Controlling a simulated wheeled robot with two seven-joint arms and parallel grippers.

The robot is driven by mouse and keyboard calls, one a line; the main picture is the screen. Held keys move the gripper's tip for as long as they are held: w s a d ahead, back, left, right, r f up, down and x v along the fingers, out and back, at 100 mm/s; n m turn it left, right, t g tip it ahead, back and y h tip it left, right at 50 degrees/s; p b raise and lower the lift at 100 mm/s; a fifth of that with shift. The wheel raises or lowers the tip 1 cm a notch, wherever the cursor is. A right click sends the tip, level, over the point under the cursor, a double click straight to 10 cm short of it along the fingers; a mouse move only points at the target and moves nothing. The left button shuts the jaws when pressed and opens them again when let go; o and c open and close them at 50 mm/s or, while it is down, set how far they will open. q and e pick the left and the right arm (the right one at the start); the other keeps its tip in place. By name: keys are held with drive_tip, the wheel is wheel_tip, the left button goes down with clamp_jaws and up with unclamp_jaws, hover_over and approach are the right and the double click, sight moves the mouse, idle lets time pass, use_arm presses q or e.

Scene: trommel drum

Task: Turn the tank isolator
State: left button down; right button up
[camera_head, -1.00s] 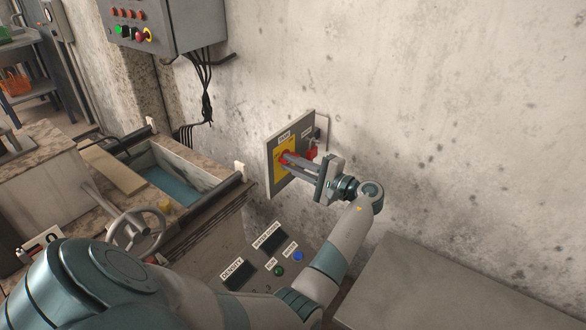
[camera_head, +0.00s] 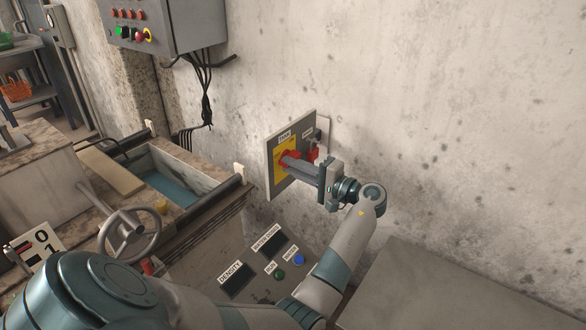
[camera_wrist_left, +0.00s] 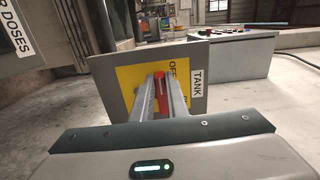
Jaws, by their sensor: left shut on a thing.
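The tank isolator is a grey wall box with a yellow plate (camera_head: 278,172), a TANK label and a red rotary handle (camera_head: 290,157). It also shows in the left wrist view, where the yellow plate (camera_wrist_left: 131,77) reads OFF and the red handle (camera_wrist_left: 159,86) stands between the fingers. My left gripper (camera_head: 296,162) reaches in from the right of the box, its fingers shut on the red handle. The fingers hide part of the handle and plate. My right gripper is in neither view.
A grey control box (camera_head: 170,25) with buttons hangs upper left. A water tank (camera_head: 170,188), a handwheel (camera_head: 128,232) and a DENSITY panel (camera_head: 238,280) are lower left. A grey surface (camera_head: 460,290) lies lower right.

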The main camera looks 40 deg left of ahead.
use_arm(q)
drive_tip(key=shift+f, duration=0.15)
drive_tip(key=c, duration=1.7)
unclamp_jaws()
drive_tip(key=shift+c, duration=0.2)
drive_tip(key=shift+d, duration=0.15)
